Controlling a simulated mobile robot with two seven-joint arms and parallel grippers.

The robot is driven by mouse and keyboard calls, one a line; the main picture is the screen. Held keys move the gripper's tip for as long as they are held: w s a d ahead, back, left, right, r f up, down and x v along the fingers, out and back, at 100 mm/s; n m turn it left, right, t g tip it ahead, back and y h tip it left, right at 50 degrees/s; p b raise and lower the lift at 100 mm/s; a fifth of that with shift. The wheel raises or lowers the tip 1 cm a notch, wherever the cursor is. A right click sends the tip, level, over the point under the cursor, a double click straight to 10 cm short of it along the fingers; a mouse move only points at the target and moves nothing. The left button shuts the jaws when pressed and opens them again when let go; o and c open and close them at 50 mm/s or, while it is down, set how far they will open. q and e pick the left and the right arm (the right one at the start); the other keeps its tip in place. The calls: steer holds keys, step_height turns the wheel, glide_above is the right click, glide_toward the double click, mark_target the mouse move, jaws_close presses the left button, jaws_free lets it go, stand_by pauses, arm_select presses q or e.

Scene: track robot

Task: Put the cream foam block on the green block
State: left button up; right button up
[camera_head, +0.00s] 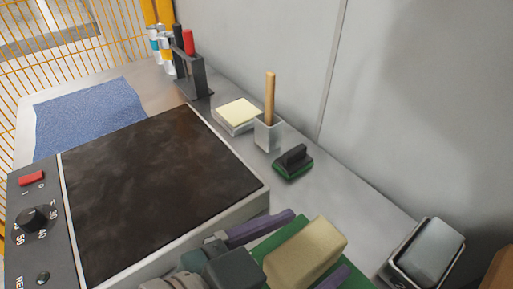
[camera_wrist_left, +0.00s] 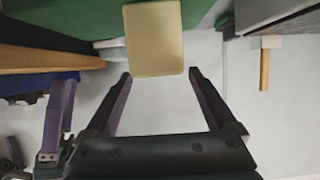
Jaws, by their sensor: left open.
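The cream foam block (camera_head: 312,248) is in the lower middle of the head view, in front of the green block (camera_head: 268,246). It looks set on the green, though their contact is hidden. My left gripper (camera_head: 318,240) is open, with one purple finger on each side of the cream block. In the left wrist view the cream block (camera_wrist_left: 153,38) lies against the green block (camera_wrist_left: 60,20), at and just beyond the open fingertips (camera_wrist_left: 158,74). A purple finger at the left of that view seems to belong to my right gripper (camera_wrist_left: 62,108); its jaws cannot be made out.
A hotplate with a dark top (camera_head: 150,190) fills the left. Behind it are a blue cloth (camera_head: 88,112), a tool rack (camera_head: 195,80), a pale note pad (camera_head: 237,113), a cup with a wooden stick (camera_head: 268,134) and a green-based brush (camera_head: 293,163). A metal tin (camera_head: 428,250) stands at right.

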arm_select(q)
steer(key=s+a+r+n+g+y, duration=0.1)
steer(key=s+a+n+y, duration=0.3)
steer(key=a, duration=0.7)
steer(key=s+a+r+n+g+y, duration=0.1)
steer(key=s+a+n+g+y, duration=0.2)
steer(key=a, duration=0.8)
steer(key=s+n+y, duration=0.1)
steer(key=s+y, duration=0.1)
steer(key=y, duration=0.1)
steer(key=shift+s+a+r+n+g+p, duration=0.15)
steer(key=shift+s+a+n+g+p, duration=0.15)
steer(key=shift+s+a, duration=0.1)
